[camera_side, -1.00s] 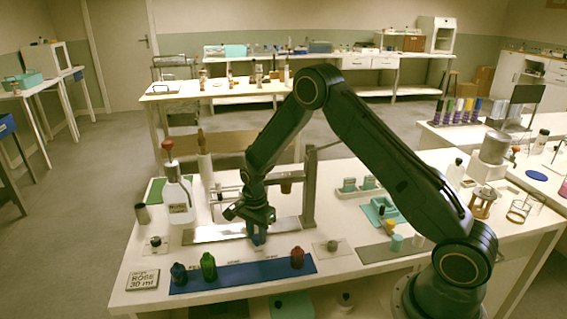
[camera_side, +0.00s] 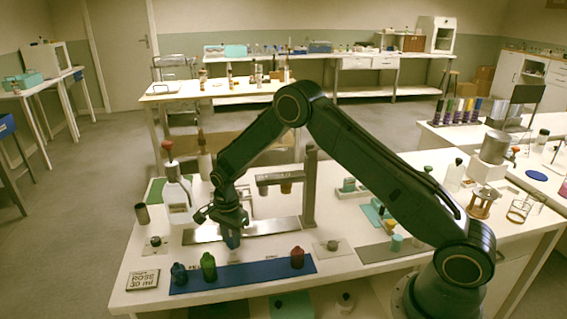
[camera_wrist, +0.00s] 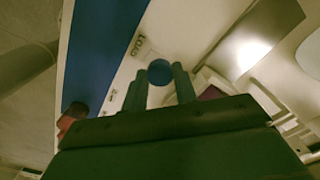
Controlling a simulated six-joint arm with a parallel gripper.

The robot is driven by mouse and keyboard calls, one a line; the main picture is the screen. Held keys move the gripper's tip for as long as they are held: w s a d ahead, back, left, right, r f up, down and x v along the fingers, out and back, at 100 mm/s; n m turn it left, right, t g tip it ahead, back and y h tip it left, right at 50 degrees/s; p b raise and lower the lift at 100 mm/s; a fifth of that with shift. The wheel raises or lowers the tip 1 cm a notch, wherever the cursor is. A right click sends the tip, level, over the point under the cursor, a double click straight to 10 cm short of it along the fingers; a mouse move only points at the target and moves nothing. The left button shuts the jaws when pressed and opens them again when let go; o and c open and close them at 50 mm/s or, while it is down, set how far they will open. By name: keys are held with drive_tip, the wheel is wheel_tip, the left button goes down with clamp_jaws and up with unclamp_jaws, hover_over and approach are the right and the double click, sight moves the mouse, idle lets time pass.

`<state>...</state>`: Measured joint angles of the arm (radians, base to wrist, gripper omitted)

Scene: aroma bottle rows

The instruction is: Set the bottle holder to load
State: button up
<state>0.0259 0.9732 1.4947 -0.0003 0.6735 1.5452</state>
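My gripper (camera_side: 232,236) is low over the front edge of the shiny metal plate (camera_side: 264,228), left of the grey dispenser stand (camera_side: 310,190). A blue piece shows at its fingertips. In the wrist view the piece is a round blue knob (camera_wrist: 160,71) between the two fingers, which sit close against its sides. It moves with my gripper and seems to be the bottle holder's handle. The rest of the holder is mostly hidden by my arm. Small dark labels (camera_wrist: 137,45) lie between plate and blue strip, too small to read.
A blue strip (camera_side: 240,274) in front carries a dark blue bottle (camera_side: 179,273), a green bottle (camera_side: 208,266) and a red bottle (camera_side: 297,258). A white bottle with a red knob (camera_side: 178,200) stands left of my gripper. A "ROSE 30 ml" card (camera_side: 142,280) lies front left.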

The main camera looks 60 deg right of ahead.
drive_tip(key=o, duration=0.5)
drive_tip(key=shift+c, duration=0.2)
drive_tip(key=shift+r, duration=0.1)
wheel_tip(320, 180, up, 14)
drive_tip(key=shift+f, duration=0.2)
drive_tip(key=shift+r, duration=0.1)
idle(0.4)
